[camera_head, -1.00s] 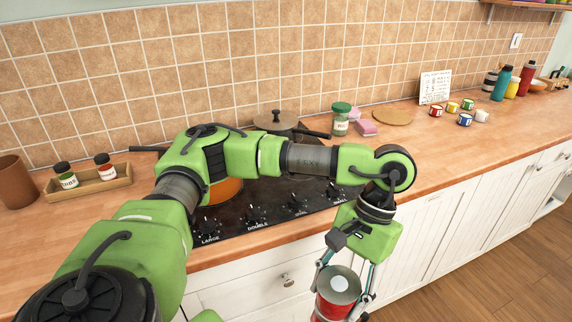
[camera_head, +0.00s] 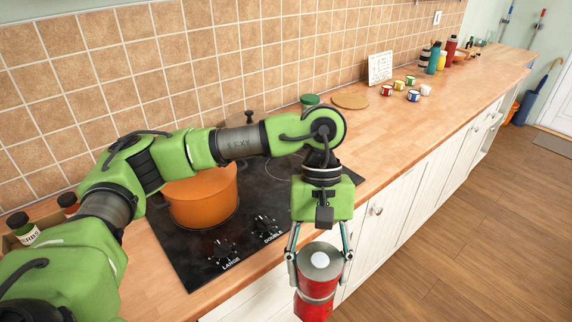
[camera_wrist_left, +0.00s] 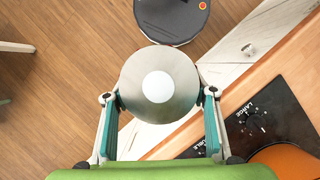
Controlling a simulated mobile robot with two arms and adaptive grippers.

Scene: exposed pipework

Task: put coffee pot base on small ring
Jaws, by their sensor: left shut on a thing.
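The coffee pot base (camera_head: 316,294) is a red can-like body with a grey top and a white disc at its centre. My left gripper (camera_head: 319,262) is shut on it from both sides and holds it upright in front of the counter edge. In the left wrist view its round grey top (camera_wrist_left: 160,65) sits between the two fingers (camera_wrist_left: 158,98). The black cooktop (camera_head: 190,262) lies behind and to the left. A faint ring outline (camera_head: 283,167) shows on it beside my arm; I cannot tell which ring it is. The small-ring label is hidden behind my arm. My right gripper is out of view.
An orange pot (camera_head: 203,203) stands on the cooktop's left part. A dark lid knob (camera_head: 249,117) shows behind my arm. A green-lidded jar (camera_head: 310,101), a round cork mat (camera_head: 350,102) and several small cups (camera_head: 413,96) stand farther right. The front counter right of the cooktop is clear.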

